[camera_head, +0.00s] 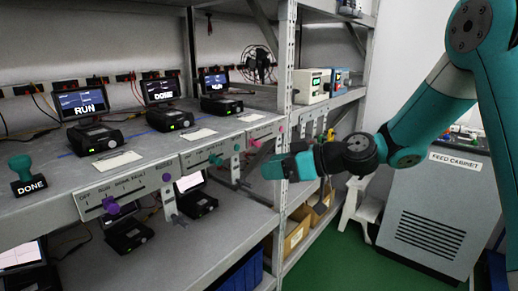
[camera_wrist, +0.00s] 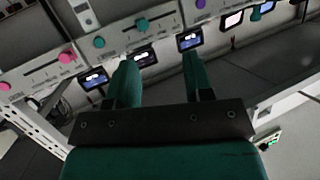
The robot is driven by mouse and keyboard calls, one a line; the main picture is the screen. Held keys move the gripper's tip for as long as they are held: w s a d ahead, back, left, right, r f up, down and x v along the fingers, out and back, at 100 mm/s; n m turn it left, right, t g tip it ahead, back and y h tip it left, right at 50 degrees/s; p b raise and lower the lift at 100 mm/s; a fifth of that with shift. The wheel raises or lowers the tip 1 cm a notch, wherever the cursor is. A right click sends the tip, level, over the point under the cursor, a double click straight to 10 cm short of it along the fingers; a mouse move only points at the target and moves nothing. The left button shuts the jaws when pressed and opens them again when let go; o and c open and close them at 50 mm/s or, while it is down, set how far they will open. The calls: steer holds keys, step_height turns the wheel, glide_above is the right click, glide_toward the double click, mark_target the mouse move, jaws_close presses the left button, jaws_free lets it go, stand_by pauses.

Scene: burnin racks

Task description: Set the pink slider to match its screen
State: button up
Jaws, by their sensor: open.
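The pink slider (camera_head: 255,142) sits on the rightmost label strip of the near rack, left of a second pink knob (camera_head: 279,131). In the wrist view, which looks turned over, the pink slider (camera_wrist: 66,57) is at upper left and the other pink knob (camera_wrist: 5,87) at the left edge. The screen (camera_head: 214,82) above that strip is lit blue; I cannot read its word surely. My gripper (camera_head: 272,167) is in front of the rack, below the pink slider and apart from it. In the wrist view my gripper (camera_wrist: 160,68) is open and empty.
A teal slider (camera_head: 215,159) and knob (camera_head: 237,147) are left of the pink ones, purple ones (camera_head: 110,205) farther left. A rack upright (camera_head: 284,95) stands just right of the pink knob. A DONE stamp (camera_head: 28,178) stands at left. Green floor shows at right.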

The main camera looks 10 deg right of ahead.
mark_target(259, 145)
steer(key=w+d+f+m+t+h, duration=0.1)
steer(key=w+d+f+m+t, duration=0.2)
steer(key=w+d+t, duration=0.7)
steer(key=w+a+g+p, duration=0.1)
steer(key=w+a+p, duration=0.1)
steer(key=w+a, duration=0.1)
steer(key=w+a+g+p, duration=0.1)
steer(key=w+a, duration=0.1)
steer(key=w, duration=0.2)
steer(key=w+a+g+p, duration=0.1)
steer(key=w+a+p, duration=0.1)
steer(key=w+a, duration=0.1)
steer(key=shift+w+a+f+p, duration=0.1)
steer(key=shift+w+a+p, duration=0.2)
steer(key=shift+w, duration=0.5)
